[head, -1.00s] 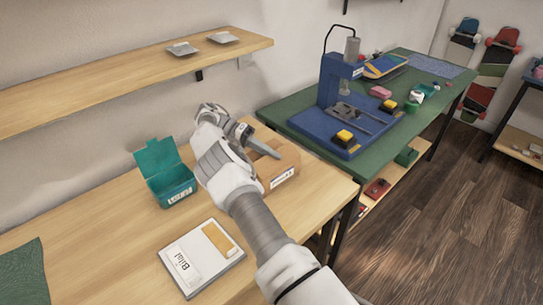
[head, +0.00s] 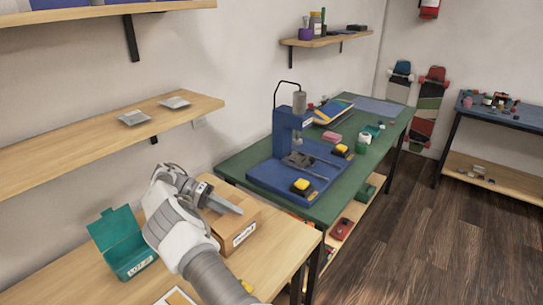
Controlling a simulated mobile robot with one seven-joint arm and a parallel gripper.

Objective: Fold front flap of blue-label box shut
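A brown cardboard box (head: 246,222) stands on the wooden table, near its right end. A pale label with dark print (head: 244,234) is on its near side; I cannot make out a blue colour on it. My gripper (head: 236,209) reaches over the box from the left, its grey fingers lying across the box's top in the picture. The fingers show as one bar, so I cannot tell whether they are open or shut, or whether they touch the box. My gripper and wrist hide the box's left part. The front flap's position is not clear.
An open teal box (head: 127,250) with its lid up stands left of my arm on the wooden table (head: 60,285). A wooden shelf (head: 70,160) hangs above. A green table (head: 345,190) with a blue press (head: 287,140) stands to the right, behind a narrow gap.

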